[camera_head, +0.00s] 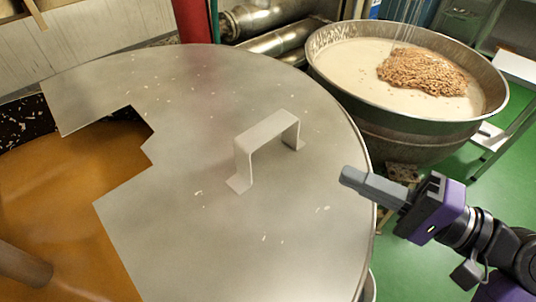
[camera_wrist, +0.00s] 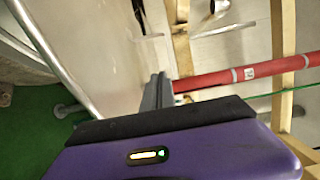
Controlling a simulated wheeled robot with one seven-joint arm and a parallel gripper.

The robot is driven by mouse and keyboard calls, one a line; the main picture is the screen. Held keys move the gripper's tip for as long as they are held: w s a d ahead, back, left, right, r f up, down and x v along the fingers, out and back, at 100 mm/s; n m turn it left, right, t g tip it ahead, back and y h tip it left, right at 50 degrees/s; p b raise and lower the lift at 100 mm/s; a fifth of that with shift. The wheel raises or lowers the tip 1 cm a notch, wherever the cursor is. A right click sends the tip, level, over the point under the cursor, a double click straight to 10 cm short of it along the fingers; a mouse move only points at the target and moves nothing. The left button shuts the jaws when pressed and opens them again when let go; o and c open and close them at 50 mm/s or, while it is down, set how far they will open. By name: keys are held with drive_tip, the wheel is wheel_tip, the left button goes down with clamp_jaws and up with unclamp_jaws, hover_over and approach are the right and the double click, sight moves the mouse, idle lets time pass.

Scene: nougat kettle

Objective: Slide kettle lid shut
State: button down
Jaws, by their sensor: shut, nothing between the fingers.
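The kettle lid (camera_head: 190,90) is a large grey metal plate with a rounded right side and a notched left edge. It covers the right part of the kettle and leaves orange-brown contents (camera_head: 50,200) showing at the left. A raised bracket handle (camera_head: 268,130) stands on the lid. My gripper (camera_head: 345,176) is right of the handle, near the lid's right rim, shut and empty. It is apart from the handle; I cannot tell its height over the rim. In the wrist view, the shut fingers (camera_wrist: 160,82) point toward a pale surface, with the handle not clearly seen.
A second round metal vat (camera_head: 330,75) with cream-coloured contents and a heap of nuts (camera_head: 420,72) stands at the back right. Green floor (camera_head: 430,260) shows to the right. Metal pipes (camera_head: 270,25) and a red post (camera_head: 192,20) are behind the kettle.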

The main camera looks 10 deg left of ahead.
drive_tip(key=p, duration=0.2)
hover_over(266, 183)
drive_tip(key=w+d, duration=0.2)
drive_tip(key=w, duration=0.1)
drive_tip(key=shift+w+d+r, duration=0.1)
drive_tip(key=shift+d, duration=0.05)
drive_tip(key=shift+s+a+p, duration=0.2)
drive_tip(key=shift+s+a, duration=0.15)
drive_tip(key=shift+s, duration=0.2)
drive_tip(key=shift+s+a+p, duration=0.2)
drive_tip(key=shift+s+a, duration=0.1)
drive_tip(key=shift+s, duration=0.25)
drive_tip(key=shift+s+a, duration=0.35)
drive_tip(key=shift+s, duration=0.1)
drive_tip(key=shift+s+a, duration=0.1)
